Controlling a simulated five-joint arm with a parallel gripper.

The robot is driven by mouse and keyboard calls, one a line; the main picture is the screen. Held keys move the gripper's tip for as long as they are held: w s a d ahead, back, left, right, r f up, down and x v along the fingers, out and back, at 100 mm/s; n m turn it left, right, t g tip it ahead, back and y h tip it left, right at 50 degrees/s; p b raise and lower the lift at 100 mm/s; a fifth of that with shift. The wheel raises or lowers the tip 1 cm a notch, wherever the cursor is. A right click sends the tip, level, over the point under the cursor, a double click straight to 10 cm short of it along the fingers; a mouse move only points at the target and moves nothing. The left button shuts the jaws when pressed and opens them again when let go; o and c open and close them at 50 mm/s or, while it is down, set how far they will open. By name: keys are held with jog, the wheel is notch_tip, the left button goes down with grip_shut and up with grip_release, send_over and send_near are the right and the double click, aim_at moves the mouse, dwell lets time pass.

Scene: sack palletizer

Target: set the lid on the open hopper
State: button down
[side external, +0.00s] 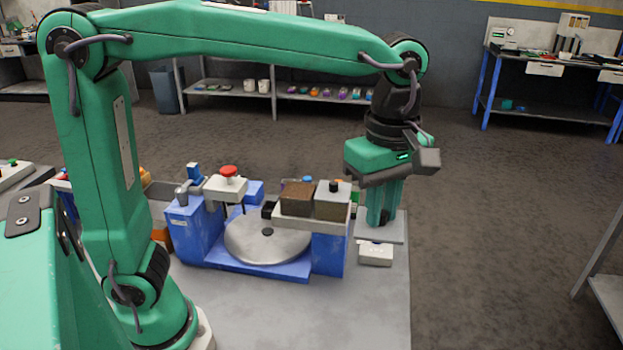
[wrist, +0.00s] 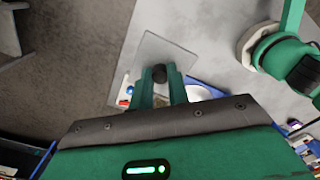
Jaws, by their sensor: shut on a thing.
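My gripper (side external: 379,220) points down at the right end of the bench. It is shut on the black knob of a flat grey square lid (side external: 393,231). In the wrist view the lid (wrist: 172,50) spreads out around the knob (wrist: 158,73), between the fingertips (wrist: 161,72). I cannot tell whether the lid touches the bench. Two box-shaped hoppers stand side by side left of my gripper. The left one (side external: 296,197) has a brown top with no lid visible, and looks like the open one. The right one (side external: 332,209) carries a grey lid with a black knob.
A round grey turntable (side external: 262,244) lies on the blue machine base (side external: 262,271), left of my gripper. A red button box (side external: 226,187) stands behind the turntable. A small white box (side external: 375,256) sits close in front of the held lid. The front of the bench (side external: 300,315) is clear.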

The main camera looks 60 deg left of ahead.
notch_tip(320, 180, up, 5)
jog(key=shift+f, duration=0.2)
jog(key=w+a, duration=0.3)
jog(key=a, duration=0.9)
send_over(334, 188)
jog(key=s+a, duration=0.5)
jog(key=a, duration=0.1)
jog(key=shift+w+f, duration=0.1)
jog(key=shift+f, duration=2.4)
jog(key=shift+f, duration=0.2)
jog(key=shift+f, duration=2.25)
jog(key=shift+f, duration=1.25)
